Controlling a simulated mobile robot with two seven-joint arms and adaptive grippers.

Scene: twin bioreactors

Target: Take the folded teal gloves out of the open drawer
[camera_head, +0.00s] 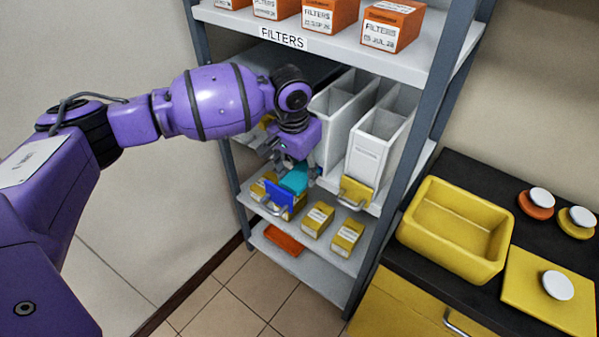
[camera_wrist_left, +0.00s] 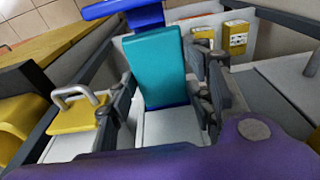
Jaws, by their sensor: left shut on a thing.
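The folded teal gloves (camera_head: 295,180) show as a flat teal block just behind the blue front (camera_head: 279,198) of the open drawer, in the rack. My left gripper (camera_head: 298,163) reaches down over the drawer from above. In the left wrist view the teal gloves (camera_wrist_left: 157,62) lie between the two dark fingers, which are shut on them. The drawer's blue front (camera_wrist_left: 139,17) is beyond the gloves, and its pale floor (camera_wrist_left: 168,130) shows below them. I cannot tell whether the gloves touch the drawer floor. My right gripper is not in view.
A white drawer (camera_head: 369,150) with a yellow front (camera_head: 355,192) is right of the blue one. Yellow boxes (camera_head: 317,219) sit on the shelf below. Rack posts stand close on both sides. A yellow bin (camera_head: 457,228) is on the black counter at right.

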